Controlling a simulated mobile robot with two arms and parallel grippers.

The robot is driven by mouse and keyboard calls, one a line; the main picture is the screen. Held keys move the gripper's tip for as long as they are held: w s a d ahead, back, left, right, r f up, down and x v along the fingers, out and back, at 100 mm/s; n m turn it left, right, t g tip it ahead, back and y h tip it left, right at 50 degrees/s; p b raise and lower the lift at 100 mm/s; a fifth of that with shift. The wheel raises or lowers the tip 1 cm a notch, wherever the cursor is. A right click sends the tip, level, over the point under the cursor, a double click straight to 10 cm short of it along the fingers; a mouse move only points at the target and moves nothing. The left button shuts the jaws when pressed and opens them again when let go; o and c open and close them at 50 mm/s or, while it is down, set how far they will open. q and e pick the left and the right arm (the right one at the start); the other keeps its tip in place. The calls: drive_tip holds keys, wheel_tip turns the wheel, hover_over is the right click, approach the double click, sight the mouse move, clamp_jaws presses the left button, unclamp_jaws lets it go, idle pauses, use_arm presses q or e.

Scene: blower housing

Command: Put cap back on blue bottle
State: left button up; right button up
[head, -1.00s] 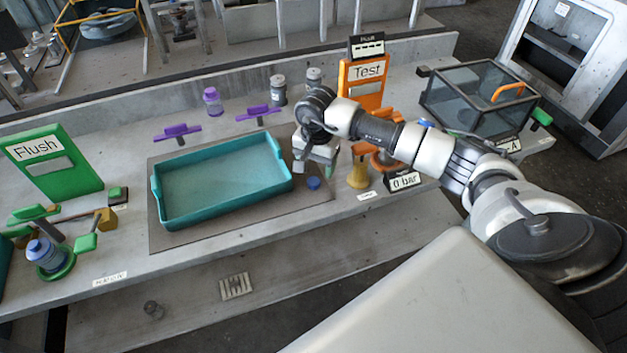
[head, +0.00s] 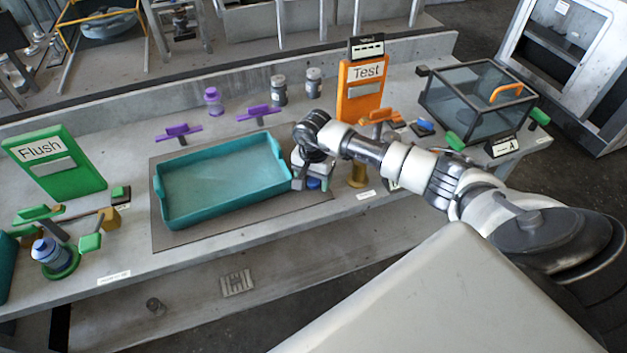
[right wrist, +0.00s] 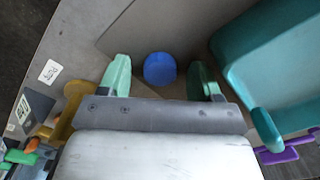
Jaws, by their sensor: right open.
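A round blue cap (head: 313,183) lies on the grey mat, just right of the teal tray. In the right wrist view the cap (right wrist: 160,68) shows between the two green fingers of my right gripper (right wrist: 160,77). That gripper is open, with a gap on both sides of the cap. In the head view my right gripper (head: 312,178) is low over the mat by the cap. A blue bottle (head: 45,250) stands in a green ring holder at the far left of the bench. Its top is too small to read clearly. My left gripper is not in view.
The teal tray (head: 176,217) is empty and close beside my right gripper. A yellow post (head: 357,176) and the orange Test panel (head: 350,105) stand to the right. A green Flush panel (head: 62,178) stands behind the bottle. Purple valve handles (head: 178,131) line the back.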

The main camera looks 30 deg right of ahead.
sight(314, 180)
drive_tip(key=c, duration=1)
drive_tip(key=shift+r, duration=0.1)
drive_tip(key=shift+r, duration=0.5)
wheel_tip(314, 180, up, 3)
drive_tip(key=shift+w+d+f+b, duration=0.1)
drive_tip(key=shift+b, duration=0.55)
drive_tip(key=s+r, duration=0.2)
drive_tip(key=s, duration=0.2)
drive_tip(key=s+d+r+b, duration=0.1)
drive_tip(key=s+r, duration=0.1)
drive_tip(key=s, duration=0.2)
drive_tip(key=s+r, duration=0.3)
drive_tip(key=shift+s+d+b, duration=0.2)
drive_tip(key=shift+s+b, duration=0.2)
